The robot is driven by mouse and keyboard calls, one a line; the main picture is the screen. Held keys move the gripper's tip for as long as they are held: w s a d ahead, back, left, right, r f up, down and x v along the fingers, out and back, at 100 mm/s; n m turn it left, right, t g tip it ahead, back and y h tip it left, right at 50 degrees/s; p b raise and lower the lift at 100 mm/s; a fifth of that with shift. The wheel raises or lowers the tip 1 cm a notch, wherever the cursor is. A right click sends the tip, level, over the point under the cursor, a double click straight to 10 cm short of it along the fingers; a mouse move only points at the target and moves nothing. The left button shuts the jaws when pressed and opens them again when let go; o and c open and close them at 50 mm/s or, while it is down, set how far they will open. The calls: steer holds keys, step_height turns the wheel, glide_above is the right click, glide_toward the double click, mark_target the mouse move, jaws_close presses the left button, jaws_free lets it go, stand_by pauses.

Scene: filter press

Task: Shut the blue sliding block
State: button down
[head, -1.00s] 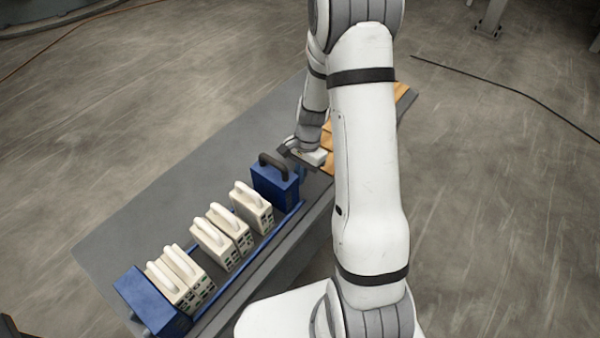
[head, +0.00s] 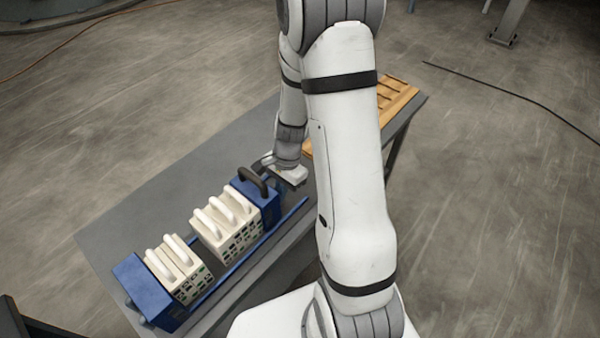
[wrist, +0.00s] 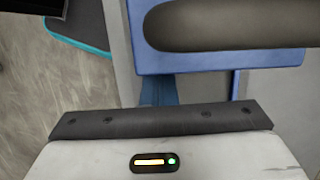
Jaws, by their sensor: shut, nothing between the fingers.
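The blue sliding block (head: 262,203) with a black handle (head: 252,181) stands on the blue rails at the far right end of the row of white plates. My gripper (head: 270,160) is shut and empty, close behind the block on its right side, partly hidden by my arm. In the wrist view the block (wrist: 180,62) and its dark handle (wrist: 230,25) fill the upper right, just beyond the dark edge of my gripper (wrist: 160,118). I cannot tell whether they touch. Three white plates (head: 228,225) stand against the block.
Two more white plates (head: 180,270) stand by the fixed blue end block (head: 145,285) at the near left. A gap separates the two groups of plates. A wooden rack (head: 397,95) lies at the table's far right. The grey table (head: 150,205) is clear behind the row.

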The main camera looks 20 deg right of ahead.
steer(key=shift+w+d, duration=0.1)
steer(key=shift+d, duration=0.05)
steer(key=shift+d, duration=0.2)
steer(key=w+d+r+b, duration=0.1)
steer(key=w+d+r, duration=0.3)
steer(key=r, duration=0.5)
steer(key=b+x, duration=0.1)
steer(key=x, duration=0.2)
steer(key=b+x, duration=0.2)
steer(key=x, duration=0.1)
steer(key=w+b+x, duration=0.1)
steer(key=x, duration=0.2)
steer(key=shift+a+f, duration=0.15)
steer(key=shift+a, duration=0.05)
steer(key=shift+s+a, duration=0.25)
steer(key=shift+a, duration=0.35)
steer(key=shift+s+a, duration=0.3)
steer(key=shift+a, duration=0.3)
steer(key=shift+s+a, duration=0.2)
steer(key=shift+a, duration=0.3)
